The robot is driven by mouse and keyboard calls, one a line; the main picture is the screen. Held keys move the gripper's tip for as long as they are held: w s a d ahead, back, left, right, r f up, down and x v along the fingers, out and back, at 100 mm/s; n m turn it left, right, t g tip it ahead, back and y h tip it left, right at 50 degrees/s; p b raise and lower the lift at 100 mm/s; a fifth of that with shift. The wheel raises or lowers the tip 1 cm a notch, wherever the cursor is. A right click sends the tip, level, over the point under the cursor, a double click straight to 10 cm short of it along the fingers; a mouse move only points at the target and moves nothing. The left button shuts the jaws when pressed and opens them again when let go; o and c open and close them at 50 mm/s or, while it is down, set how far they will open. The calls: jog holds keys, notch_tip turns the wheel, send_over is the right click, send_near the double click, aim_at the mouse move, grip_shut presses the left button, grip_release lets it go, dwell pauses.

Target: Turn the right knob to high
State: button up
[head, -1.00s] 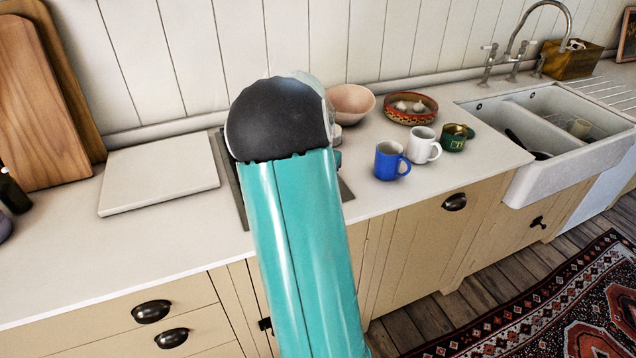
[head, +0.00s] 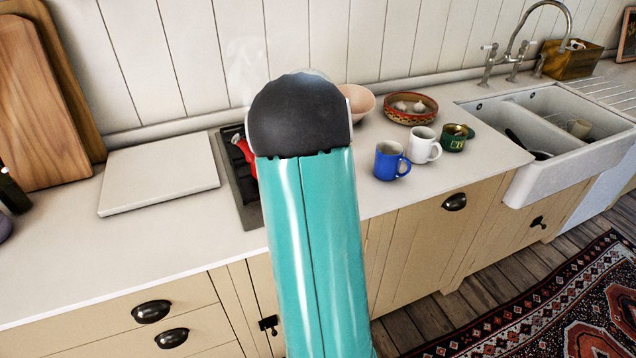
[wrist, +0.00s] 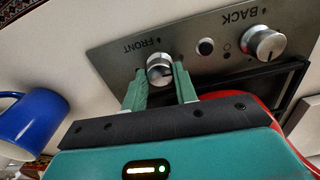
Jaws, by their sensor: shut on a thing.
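In the wrist view, a dark metal hob panel (wrist: 205,72) carries two silver knobs, and its lettering reads upside down. The knob marked FRONT (wrist: 160,69) is at the left in the picture, and the knob marked BACK (wrist: 264,43) is at the right. My gripper (wrist: 160,80) has its two green fingers on either side of the FRONT knob and is shut on it. In the head view, my arm hides the gripper and both knobs. Part of the dark hob (head: 243,190) shows left of my arm. I cannot read the knob's setting.
A red vessel (head: 243,158) on the hob shows beside my arm; red also edges the wrist view. A blue mug (head: 391,161), white mug (head: 424,146) and green mug (head: 453,138) stand to the right. A white board (head: 160,173) lies to the left.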

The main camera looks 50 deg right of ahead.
dwell(0.5)
jog(key=o, duration=1)
jog(key=shift+c, duration=0.2)
notch_tip(320, 180, up, 14)
